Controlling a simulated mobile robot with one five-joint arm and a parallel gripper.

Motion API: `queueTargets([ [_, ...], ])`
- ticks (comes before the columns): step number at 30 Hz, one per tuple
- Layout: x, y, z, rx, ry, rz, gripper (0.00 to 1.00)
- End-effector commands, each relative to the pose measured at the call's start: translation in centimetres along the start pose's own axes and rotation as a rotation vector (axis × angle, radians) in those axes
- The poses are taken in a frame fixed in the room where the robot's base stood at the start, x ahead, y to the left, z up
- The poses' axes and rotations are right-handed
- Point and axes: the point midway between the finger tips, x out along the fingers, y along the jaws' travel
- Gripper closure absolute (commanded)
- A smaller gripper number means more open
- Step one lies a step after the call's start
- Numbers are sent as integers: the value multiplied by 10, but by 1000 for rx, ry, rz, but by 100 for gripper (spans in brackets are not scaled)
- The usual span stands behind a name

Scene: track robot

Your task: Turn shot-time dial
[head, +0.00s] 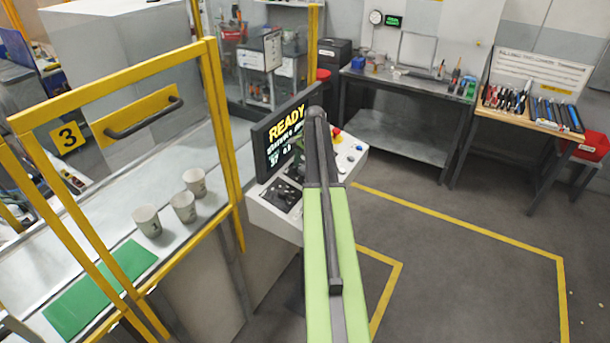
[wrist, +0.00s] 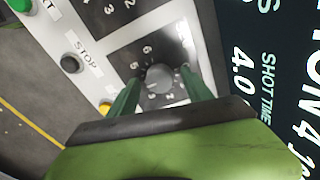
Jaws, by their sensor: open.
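The shot-time dial is the round grey knob (wrist: 160,78) on a dark panel with numbers around it, in the middle of the wrist view. My gripper (wrist: 159,82) is open, with one green finger on the left of the knob and one on the right. I cannot tell whether either finger touches it. The screen (wrist: 275,80) beside it reads SHOT TIME 4.0. In the head view the screen (head: 282,135) shows READY. My arm covers part of the control console (head: 275,217), and the dial is not clearly visible there.
A STOP button (wrist: 69,64), a green button (wrist: 20,5) and a yellow button (wrist: 105,107) are near the dial. A yellow guard frame (head: 222,140) stands left of the console, by several cups. The floor (head: 470,250) at right is clear.

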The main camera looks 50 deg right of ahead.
Motion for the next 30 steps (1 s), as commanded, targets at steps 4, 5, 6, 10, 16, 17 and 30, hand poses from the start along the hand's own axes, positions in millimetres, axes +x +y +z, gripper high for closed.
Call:
queueTargets([
  [4, -1, 0, 0, 1, 0, 0, 41],
  [5, -1, 0, 0, 1, 0, 0, 41],
  [6, -1, 0, 0, 1, 0, 0, 41],
  [10, -1, 0, 0, 1, 0, 0, 58],
  [16, -1, 1, -1, 1, 0, 0, 84],
  [17, -1, 1, -1, 2, 0, 0, 88],
  [30, -1, 1, -1, -45, 3, -3, 100],
])
